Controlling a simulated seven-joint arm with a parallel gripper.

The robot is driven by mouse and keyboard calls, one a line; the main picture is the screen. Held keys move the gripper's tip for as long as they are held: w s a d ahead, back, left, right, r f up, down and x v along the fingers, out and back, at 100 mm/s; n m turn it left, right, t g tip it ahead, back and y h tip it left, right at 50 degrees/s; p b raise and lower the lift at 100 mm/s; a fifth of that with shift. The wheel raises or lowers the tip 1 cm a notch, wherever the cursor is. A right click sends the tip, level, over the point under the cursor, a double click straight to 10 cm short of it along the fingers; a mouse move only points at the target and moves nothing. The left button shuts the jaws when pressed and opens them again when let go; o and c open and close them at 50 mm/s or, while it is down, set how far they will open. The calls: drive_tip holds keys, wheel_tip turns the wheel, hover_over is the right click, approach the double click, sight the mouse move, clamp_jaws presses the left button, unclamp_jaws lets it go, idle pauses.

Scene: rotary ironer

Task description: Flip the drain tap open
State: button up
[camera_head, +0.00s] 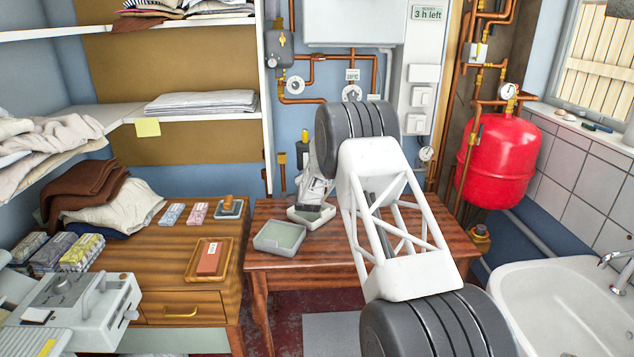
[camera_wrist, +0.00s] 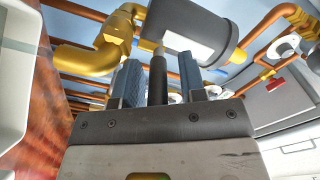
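In the wrist view, the two blue-grey fingers of my gripper (camera_wrist: 159,82) stand apart, pointing up at the pipework. A slim dark rod (camera_wrist: 157,76) shows between them, with a gap on each side. It may be the drain tap's lever, but I cannot tell for sure, nor how deep it lies between the fingers. Beyond the fingertips are a brass valve fitting (camera_wrist: 118,32) and a dark grey cylinder (camera_wrist: 195,28) with a white label.
Copper pipes (camera_head: 300,100) run along the blue wall. A red tank (camera_head: 497,158) hangs at right above a white sink (camera_head: 555,300). A shallow grey-green tray (camera_head: 280,238) stands on the wooden table (camera_head: 290,263). A red handle (camera_wrist: 277,85) shows at right in the wrist view.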

drive_tip(key=shift+d+f+n+y, duration=0.35)
drive_tip(key=shift+n+y, duration=0.25)
drive_tip(key=shift+y, duration=0.2)
drive_tip(key=shift+d+r+n+y, duration=0.1)
drive_tip(key=shift+n+y, duration=0.3)
drive_tip(key=shift+y, duration=0.4)
drive_tip(key=shift+w+d+n+g+y, duration=0.1)
drive_tip(key=shift+d+n+g+y, duration=0.2)
drive_tip(key=shift+n+y, duration=0.5)
drive_tip(key=shift+w+d+n+g+y, duration=0.1)
drive_tip(key=shift+d+n+g+y, duration=0.1)
drive_tip(key=shift+n+g+y, duration=0.5)
drive_tip(key=shift+w+d+n+g+y, duration=0.15)
drive_tip(key=shift+n+y, duration=0.3)
drive_tip(key=shift+y, duration=0.6)
drive_tip(key=shift+w+d+n+g+y, duration=0.1)
drive_tip(key=shift+d+n+g+y, duration=0.2)
drive_tip(key=shift+n+y, duration=0.4)
drive_tip(key=shift+r+g+y, duration=0.1)
drive_tip(key=shift+g+y, duration=0.25)
drive_tip(key=shift+y, duration=0.2)
drive_tip(key=v, duration=0.7)
drive_tip(key=shift+s+d, duration=0.25)
drive_tip(key=shift+s, duration=0.05)
drive_tip(key=shift+c, duration=0.3)
